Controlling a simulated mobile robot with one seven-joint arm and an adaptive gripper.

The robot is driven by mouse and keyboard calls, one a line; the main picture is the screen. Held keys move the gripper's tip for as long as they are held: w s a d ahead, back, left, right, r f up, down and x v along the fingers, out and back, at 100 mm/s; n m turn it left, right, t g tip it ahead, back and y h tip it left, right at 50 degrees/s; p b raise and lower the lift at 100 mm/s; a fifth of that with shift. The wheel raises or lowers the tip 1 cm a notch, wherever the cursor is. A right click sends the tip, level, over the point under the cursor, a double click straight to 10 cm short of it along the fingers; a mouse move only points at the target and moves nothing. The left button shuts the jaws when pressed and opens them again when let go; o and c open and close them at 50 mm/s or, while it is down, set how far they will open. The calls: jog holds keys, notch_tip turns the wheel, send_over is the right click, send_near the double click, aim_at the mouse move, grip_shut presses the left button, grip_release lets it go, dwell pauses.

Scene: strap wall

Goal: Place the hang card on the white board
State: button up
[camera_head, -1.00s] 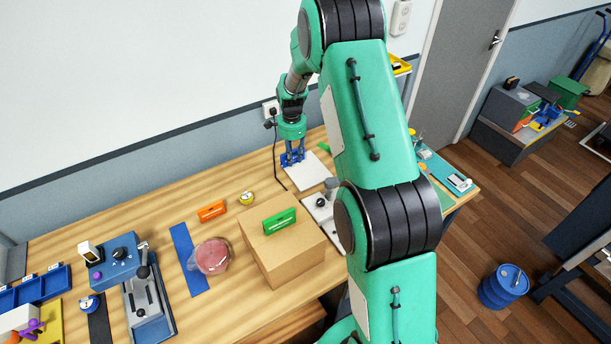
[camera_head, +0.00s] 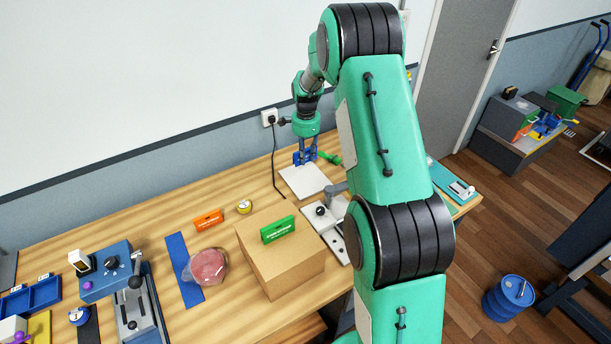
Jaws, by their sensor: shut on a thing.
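My gripper (camera_head: 306,153) is at the far edge of the white board (camera_head: 304,184), pointing down. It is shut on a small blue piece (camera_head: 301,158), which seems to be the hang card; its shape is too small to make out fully. I cannot tell whether the piece touches the board or hangs just above it. The white board lies flat on the wooden table, and its near part is bare.
The cardboard box (camera_head: 275,265) and a grey metal device (camera_head: 328,222) stand in front of the board. A green tool (camera_head: 329,158) lies just right of my gripper. A black cable (camera_head: 275,165) runs down from the wall socket (camera_head: 269,117).

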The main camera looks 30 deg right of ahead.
send_over(306, 178)
jog(key=shift+a+f+b, duration=0.1)
jog(key=shift+f+b, duration=0.25)
jog(key=shift+f, duration=2.3)
jog(key=shift+f+b, duration=0.3)
jog(key=shift+f, duration=1.55)
jog(key=shift+f, duration=0.1)
jog(key=o, duration=0.7)
jog(key=shift+o, duration=0.2)
notch_tip(306, 178, up, 12)
jog(key=shift+r+p, duration=0.1)
jog(key=shift+p, duration=0.85)
